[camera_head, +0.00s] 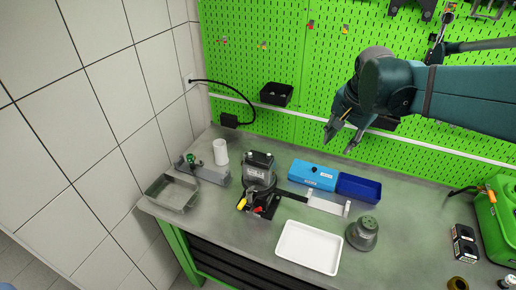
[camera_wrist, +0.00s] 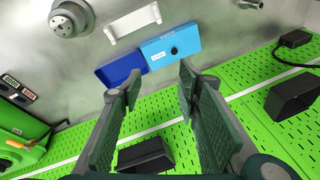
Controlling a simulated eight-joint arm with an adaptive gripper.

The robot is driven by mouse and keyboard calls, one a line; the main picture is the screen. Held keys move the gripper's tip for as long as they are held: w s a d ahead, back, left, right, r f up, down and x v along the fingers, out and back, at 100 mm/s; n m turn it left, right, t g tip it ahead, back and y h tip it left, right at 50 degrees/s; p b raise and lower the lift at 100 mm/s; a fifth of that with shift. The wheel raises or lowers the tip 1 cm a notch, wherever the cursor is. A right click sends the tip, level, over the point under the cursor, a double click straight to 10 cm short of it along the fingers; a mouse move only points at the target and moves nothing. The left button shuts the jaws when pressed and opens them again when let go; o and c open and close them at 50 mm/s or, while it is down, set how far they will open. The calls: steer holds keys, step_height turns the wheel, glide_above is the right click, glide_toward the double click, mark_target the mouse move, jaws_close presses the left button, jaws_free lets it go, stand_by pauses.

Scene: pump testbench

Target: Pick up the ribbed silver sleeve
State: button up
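My gripper (camera_head: 341,141) is open and empty, high above the back of the bench in front of the green pegboard. In the wrist view its two fingers (camera_wrist: 151,86) are wide apart with nothing between them. No part is clearly recognisable as the ribbed silver sleeve. A small pale metallic part (camera_head: 508,282) at the bottom right corner of the head view is cut off and too small to tell. A round grey metal part with holes in its top (camera_head: 362,233) stands right of the white tray; it also shows at upper left in the wrist view (camera_wrist: 70,19).
A white tray (camera_head: 308,248), a blue bin (camera_head: 359,187) with a lighter blue box (camera_head: 313,174), and a dark pump unit (camera_head: 259,171) occupy the bench middle. Black boxes (camera_head: 464,244) and a green canister (camera_head: 497,222) stand at right. Bare bench (camera_head: 410,235) lies between.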

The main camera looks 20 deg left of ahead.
steer(key=w+a+f+m+g+p, duration=0.1)
steer(key=w+a+f, duration=0.25)
steer(key=a, duration=0.55)
steer(key=w+a+f+m+g+p, duration=0.1)
steer(key=w+a+f, duration=0.25)
steer(key=a, duration=0.45)
steer(key=m+g+h+p, duration=0.1)
steer(key=m, duration=0.1)
glide_above(246, 154)
steer(key=f, duration=1.1)
steer(key=shift+w+d+f, duration=0.25)
steer(key=shift+w+f, duration=0.05)
steer(key=shift+w, duration=0.05)
steer(key=shift+s+a+f, duration=0.1)
steer(key=shift+a+f, duration=0.25)
steer(key=shift+a, duration=0.05)
steer(key=shift+f, duration=0.1)
steer(key=shift+f, duration=1.2)
steer(key=shift+f, duration=0.1)
steer(key=shift+s+d+f+p, duration=0.1)
steer(key=shift+f+p, duration=0.25)
steer(key=shift+f, duration=2.15)
